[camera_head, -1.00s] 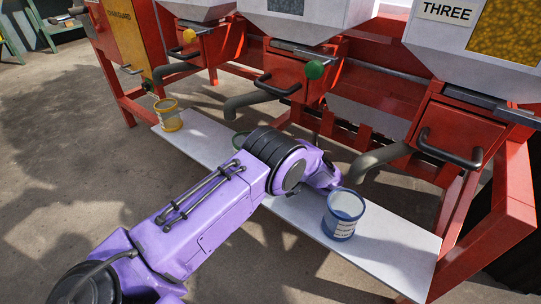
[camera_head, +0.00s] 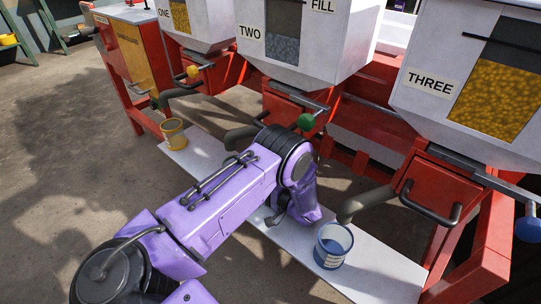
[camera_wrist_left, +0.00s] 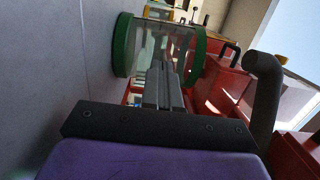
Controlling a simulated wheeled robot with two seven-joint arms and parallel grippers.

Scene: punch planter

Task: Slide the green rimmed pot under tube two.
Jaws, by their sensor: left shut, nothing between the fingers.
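The green rimmed pot (camera_wrist_left: 158,48), clear-walled with green rims, shows in the left wrist view just beyond my fingers, lying sideways in that tilted picture with its base towards the pale board. In the head view my arm hides it. My left gripper (camera_wrist_left: 165,72) is shut and empty, its fingertips overlapping the pot's wall in the picture; I cannot tell whether they touch. In the head view its fingers are hidden behind my purple arm. Tube two (camera_head: 240,137) shows left of my arm, below the hopper marked TWO. A grey tube (camera_wrist_left: 264,100) stands right of my fingers in the wrist view.
A yellow pot (camera_head: 174,135) stands on the white board (camera_head: 205,158) at the left, and a blue pot (camera_head: 333,246) at the right near tube three (camera_head: 362,204). Red frames and handles rise behind the board. The floor in front is clear.

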